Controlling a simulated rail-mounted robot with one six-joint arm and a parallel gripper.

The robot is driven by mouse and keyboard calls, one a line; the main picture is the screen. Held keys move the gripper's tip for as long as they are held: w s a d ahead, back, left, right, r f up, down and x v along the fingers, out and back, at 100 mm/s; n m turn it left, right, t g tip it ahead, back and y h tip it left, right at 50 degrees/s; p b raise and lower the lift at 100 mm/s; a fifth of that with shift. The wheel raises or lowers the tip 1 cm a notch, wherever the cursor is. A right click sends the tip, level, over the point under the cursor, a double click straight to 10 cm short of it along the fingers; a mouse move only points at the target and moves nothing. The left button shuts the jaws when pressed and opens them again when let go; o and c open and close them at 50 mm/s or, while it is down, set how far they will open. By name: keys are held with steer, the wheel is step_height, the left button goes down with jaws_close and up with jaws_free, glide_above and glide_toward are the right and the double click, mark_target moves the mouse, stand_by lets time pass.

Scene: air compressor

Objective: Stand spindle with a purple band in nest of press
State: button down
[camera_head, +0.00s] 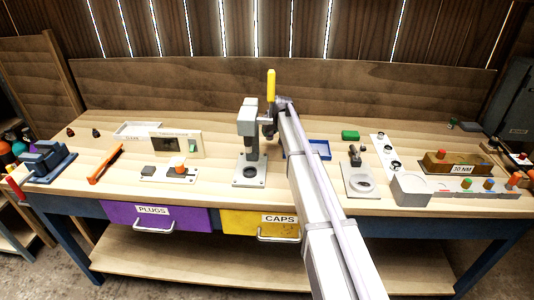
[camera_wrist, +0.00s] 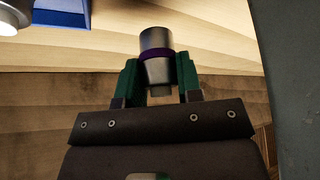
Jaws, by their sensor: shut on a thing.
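The spindle (camera_wrist: 157,42) is a short grey metal cylinder with a purple band round its middle, seen in the wrist view. My gripper (camera_wrist: 158,74) has its two green fingers shut on the spindle, one on each side, just below the band. The press (camera_head: 247,130) stands near the middle of the bench in the head view, grey with a yellow-handled lever (camera_head: 271,85). Its base has a round nest (camera_head: 249,172) below the ram. In the head view my arm reaches up just right of the press, and the spindle cannot be made out there.
A blue tray (camera_head: 319,149) lies right of my arm. A grey fixture with a ring (camera_head: 361,183) stands further right. Left of the press are a small white plate with an orange-topped part (camera_head: 178,163) and a framed panel (camera_head: 176,143). A grey surface (camera_wrist: 285,70) rises close at the wrist view's right edge.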

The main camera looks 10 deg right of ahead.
mark_target(269, 140)
steer(key=shift+f, duration=0.1)
step_height(269, 140, down, 5)
steer(key=b, duration=0.5)
steer(key=shift+a+f, duration=0.1)
steer(key=shift+r, duration=0.25)
steer(key=shift+f, duration=0.2)
steer(key=c, duration=0.8)
jaws_free()
steer(key=shift+r, duration=0.15)
steer(key=p+v, duration=1)
steer(key=v, duration=0.2)
steer(key=shift+r+p, duration=0.25)
steer(key=shift+p, duration=0.1)
steer(key=shift+o, duration=0.5)
steer(key=shift+f, duration=0.2)
